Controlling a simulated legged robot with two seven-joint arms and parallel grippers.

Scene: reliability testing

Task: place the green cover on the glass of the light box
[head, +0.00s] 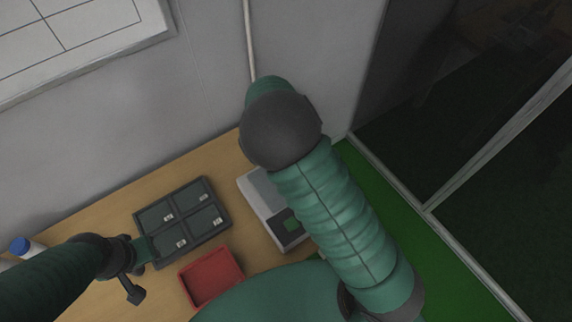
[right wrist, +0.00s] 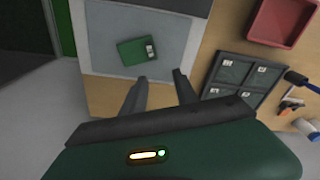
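A green cover (right wrist: 137,50) with a small white label lies on the pale grey glass (right wrist: 105,30) of the light box in the right wrist view. My right gripper (right wrist: 161,82) is open and empty, its fingers apart just short of the cover.
A red bin (head: 212,278) stands in front of the dark tray and also shows in the right wrist view (right wrist: 283,22). A blue-capped bottle (head: 24,246) is at the far left of the wooden table (head: 100,222). A grey wall is behind.

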